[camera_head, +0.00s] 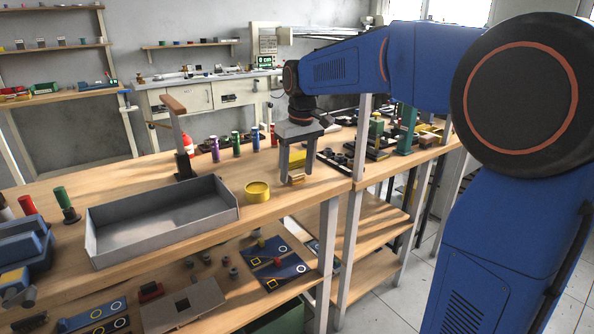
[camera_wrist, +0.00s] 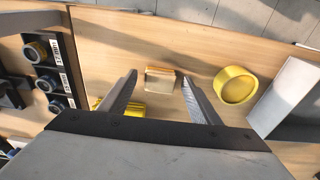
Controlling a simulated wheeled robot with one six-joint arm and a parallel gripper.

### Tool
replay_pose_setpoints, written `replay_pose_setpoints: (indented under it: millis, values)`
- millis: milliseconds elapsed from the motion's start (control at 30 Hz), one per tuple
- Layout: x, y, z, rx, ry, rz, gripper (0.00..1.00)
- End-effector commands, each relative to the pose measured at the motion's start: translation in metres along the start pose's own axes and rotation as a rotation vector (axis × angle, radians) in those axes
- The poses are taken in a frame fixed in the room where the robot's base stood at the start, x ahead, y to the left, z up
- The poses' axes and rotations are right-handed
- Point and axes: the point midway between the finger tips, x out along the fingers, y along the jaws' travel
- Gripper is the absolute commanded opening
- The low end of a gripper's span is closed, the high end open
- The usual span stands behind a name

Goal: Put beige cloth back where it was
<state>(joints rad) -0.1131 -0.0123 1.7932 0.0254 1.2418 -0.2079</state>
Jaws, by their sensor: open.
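The beige cloth (camera_wrist: 161,78) looks like a small folded block on the wooden bench in the wrist view. It also shows in the head view (camera_head: 296,179), low by the fingertips near the bench's front edge. My gripper (camera_head: 298,167) points down over the bench with its fingers apart. In the wrist view the fingertips (camera_wrist: 159,80) appear on either side of the cloth, with gaps to both. I cannot tell how far the tips are above the bench. Nothing is held.
A yellow round dish (camera_head: 257,191) and a grey tray (camera_head: 160,228) stand to the left. Black holders (camera_wrist: 50,75) line the other side. Several coloured cylinders (camera_head: 236,144) stand behind. Bare bench lies around the cloth.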

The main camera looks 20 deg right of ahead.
Motion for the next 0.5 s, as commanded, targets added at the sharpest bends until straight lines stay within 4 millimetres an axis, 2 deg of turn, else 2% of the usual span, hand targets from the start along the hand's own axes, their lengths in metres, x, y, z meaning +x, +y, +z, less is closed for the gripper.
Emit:
replay_pose_setpoints:
  millis: [167, 500]
  values:
    - [-0.024, 0.0, -0.001, 0.0, 0.004, 0.001, 0.57]
    - [-0.088, 0.0, -0.001, 0.0, 0.003, 0.001, 0.57]
